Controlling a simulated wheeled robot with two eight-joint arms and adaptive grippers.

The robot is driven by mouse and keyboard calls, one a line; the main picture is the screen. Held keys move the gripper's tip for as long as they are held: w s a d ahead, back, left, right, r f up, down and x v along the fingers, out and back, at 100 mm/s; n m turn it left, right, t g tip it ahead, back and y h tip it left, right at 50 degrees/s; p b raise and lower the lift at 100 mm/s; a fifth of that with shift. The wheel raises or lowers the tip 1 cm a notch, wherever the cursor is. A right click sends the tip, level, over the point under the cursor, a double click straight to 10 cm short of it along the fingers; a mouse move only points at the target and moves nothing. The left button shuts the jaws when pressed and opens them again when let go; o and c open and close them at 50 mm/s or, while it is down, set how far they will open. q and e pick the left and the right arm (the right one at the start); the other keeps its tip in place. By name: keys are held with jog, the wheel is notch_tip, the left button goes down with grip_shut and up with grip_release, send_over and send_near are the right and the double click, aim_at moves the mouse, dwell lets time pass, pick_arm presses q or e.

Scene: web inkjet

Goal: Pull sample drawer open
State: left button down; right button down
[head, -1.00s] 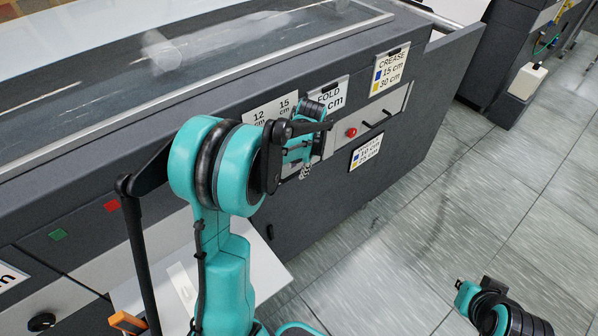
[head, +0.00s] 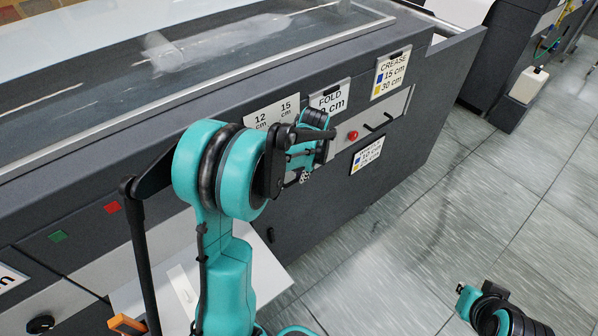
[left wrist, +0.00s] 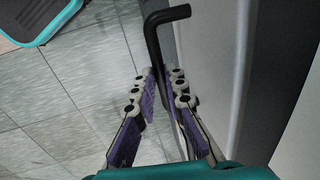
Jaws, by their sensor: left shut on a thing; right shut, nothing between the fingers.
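My left gripper (head: 304,177) is at the front of the dark grey machine (head: 330,195), in front of the light control strip. In the left wrist view its purple-padded fingers (left wrist: 166,98) lie on both sides of a black bent handle (left wrist: 157,45) and are shut on it. The handle stands off a pale panel (left wrist: 212,60). In the head view my arm hides the handle and most of the front it belongs to. I cannot tell how far the drawer stands out. My right gripper (head: 466,294) is at the lower right, above the floor, shut and empty.
A red button (head: 353,135) and a black handle (head: 378,121) are right of my left gripper. Signs reading FOLD (head: 330,98) and CREASE (head: 390,73) stand above. A pale tray (head: 262,268) juts out below my arm. The tiled floor (head: 440,215) at right is clear.

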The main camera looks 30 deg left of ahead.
pick_arm(q)
jog(key=s+d, duration=0.5)
jog(key=d, duration=0.8)
jog(key=s+d, duration=0.6)
jog(key=d, duration=0.7)
jog(key=shift+d+p, duration=0.4)
jog(key=c, duration=1.6)
grip_release()
jog(key=shift+r, duration=0.1)
jog(key=r, duration=0.4)
jog(key=d+r, duration=0.1)
jog(key=r, duration=0.2)
jog(key=s+d+r, duration=0.1)
jog(key=r, duration=0.3)
jog(key=shift+r, duration=0.3)
jog(key=s+a+n+t, duration=0.1)
jog(key=s+a+t, duration=0.1)
jog(key=a, duration=0.3)
jog(key=s+a+n+t+h, duration=0.1)
jog(key=s+a+n+t, duration=0.1)
jog(key=a, duration=0.3)
jog(key=s+a+n+t+h, duration=0.1)
jog(key=s+a+t, duration=0.1)
jog(key=a, duration=0.3)
jog(key=shift+s+f+n, duration=0.1)
jog(key=shift+s+n, duration=0.2)
